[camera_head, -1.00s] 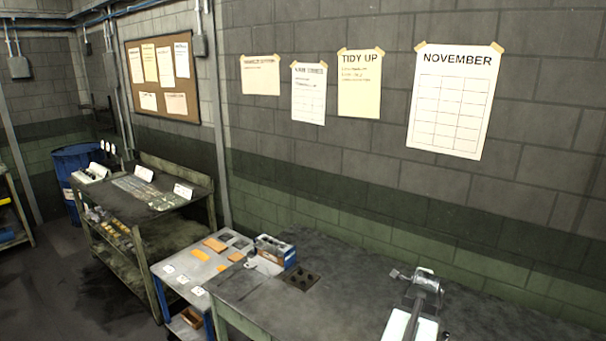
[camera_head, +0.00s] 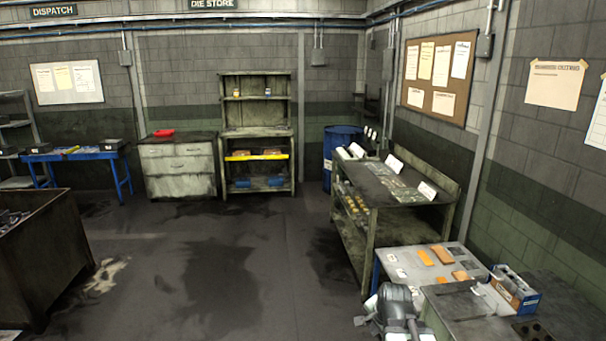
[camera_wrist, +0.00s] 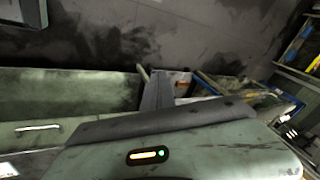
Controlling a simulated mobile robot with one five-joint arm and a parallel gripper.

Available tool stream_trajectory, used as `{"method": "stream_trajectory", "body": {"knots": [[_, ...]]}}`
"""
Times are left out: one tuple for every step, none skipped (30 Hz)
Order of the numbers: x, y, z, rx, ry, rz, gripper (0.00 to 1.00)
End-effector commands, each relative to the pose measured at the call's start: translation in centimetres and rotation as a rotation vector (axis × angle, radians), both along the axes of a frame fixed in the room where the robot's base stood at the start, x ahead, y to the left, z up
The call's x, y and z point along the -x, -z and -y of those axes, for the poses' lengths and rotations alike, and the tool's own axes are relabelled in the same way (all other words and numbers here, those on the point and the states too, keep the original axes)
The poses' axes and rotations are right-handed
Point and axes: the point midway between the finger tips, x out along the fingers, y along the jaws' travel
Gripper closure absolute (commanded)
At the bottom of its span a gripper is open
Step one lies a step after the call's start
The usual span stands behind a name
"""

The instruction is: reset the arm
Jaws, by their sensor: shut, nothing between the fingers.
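My gripper (camera_wrist: 158,92) shows in the wrist view as a narrow dark grey shape near the middle. It is shut, with nothing seen between its fingers. Part of my arm (camera_head: 395,308) shows at the bottom of the head view, in front of the near bench. It looks folded low, and its lower part is cut off by the frame edge.
A bench (camera_head: 462,304) with a blue box (camera_head: 515,290) stands at the lower right. Beyond it are a shelf table (camera_head: 385,205) and a blue barrel (camera_head: 342,150). A rusty bin (camera_head: 45,255) stands at the left. The middle floor is clear.

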Motion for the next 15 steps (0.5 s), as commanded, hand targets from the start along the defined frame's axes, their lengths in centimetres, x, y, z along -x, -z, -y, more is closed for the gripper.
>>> {"method": "stream_trajectory", "body": {"knots": [[0.5, 0.5, -3.2, 0.022, -0.102, -0.035, 1.00], [0.9, 0.8, -4.8, 0.039, -0.170, -0.059, 1.00], [1.7, 1.1, -7.0, 0.063, -0.266, -0.095, 1.00], [2.5, 1.4, -8.4, 0.084, -0.347, -0.127, 1.00], [3.5, 1.7, -9.6, 0.108, -0.437, -0.166, 1.00], [4.8, 2.0, -9.9, 0.134, -0.539, -0.215, 1.00], [5.7, 2.1, -9.4, 0.148, -0.600, -0.250, 1.00], [6.5, 2.2, -9.2, 0.160, -0.662, -0.281, 1.00], [7.4, 2.3, -9.1, 0.173, -0.740, -0.317, 1.00], [8.1, 2.3, -9.0, 0.179, -0.794, -0.341, 1.00], [8.6, 2.4, -8.9, 0.185, -0.844, -0.360, 1.00], [9.1, 2.4, -8.9, 0.190, -0.903, -0.380, 1.00], [9.4, 2.4, -8.8, 0.192, -0.940, -0.391, 1.00], [9.7, 2.4, -8.9, 0.195, -0.972, -0.398, 1.00], [9.8, 2.4, -8.9, 0.198, -1.002, -0.402, 1.00]]}}
